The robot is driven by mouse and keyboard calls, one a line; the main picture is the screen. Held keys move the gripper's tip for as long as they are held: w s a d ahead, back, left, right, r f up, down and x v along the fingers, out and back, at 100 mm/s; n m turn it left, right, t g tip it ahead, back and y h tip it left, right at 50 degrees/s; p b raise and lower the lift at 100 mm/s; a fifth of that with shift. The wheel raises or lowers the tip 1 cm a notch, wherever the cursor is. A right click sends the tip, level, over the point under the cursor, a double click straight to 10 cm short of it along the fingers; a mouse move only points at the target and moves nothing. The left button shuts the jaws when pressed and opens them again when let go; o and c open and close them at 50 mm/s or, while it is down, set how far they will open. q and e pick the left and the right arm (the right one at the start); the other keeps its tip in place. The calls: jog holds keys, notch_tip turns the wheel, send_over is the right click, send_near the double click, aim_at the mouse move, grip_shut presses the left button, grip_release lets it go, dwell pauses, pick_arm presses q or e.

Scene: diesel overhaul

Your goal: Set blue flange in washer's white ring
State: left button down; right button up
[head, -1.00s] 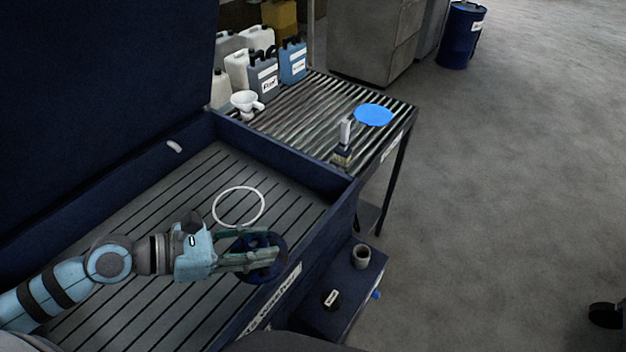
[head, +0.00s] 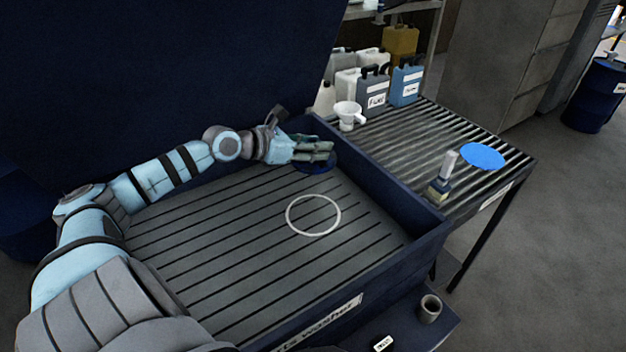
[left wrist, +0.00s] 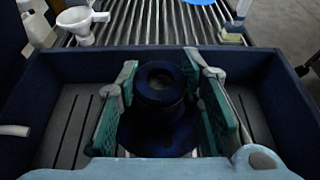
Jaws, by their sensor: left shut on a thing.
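The dark blue flange (left wrist: 158,130) is between the fingers of my left gripper (left wrist: 160,92) in the left wrist view, with its round hub and central hole facing the camera. In the head view my left gripper (head: 322,152) is over the far part of the washer basin, shut on the flange (head: 316,167), which is partly hidden by the fingers. The white ring (head: 313,215) lies on the slatted floor of the parts washer (head: 220,240), nearer than the flange and apart from it. My right gripper is not in view.
The washer's dark blue walls (head: 400,205) border the basin. Beyond the right wall stands a roller table (head: 400,135) with a white funnel (head: 348,114), several jugs (head: 374,88), a brush (head: 442,180) and a blue disc (head: 483,157). A cup (head: 429,309) stands on a lower shelf. The basin floor around the ring is clear.

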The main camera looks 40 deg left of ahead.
pick_arm(q)
notch_tip(320, 180, down, 19)
jog(key=b, duration=0.8)
jog(key=shift+s+b, duration=0.15)
jog(key=shift+b, duration=0.15)
jog(key=c, duration=1.1)
grip_release()
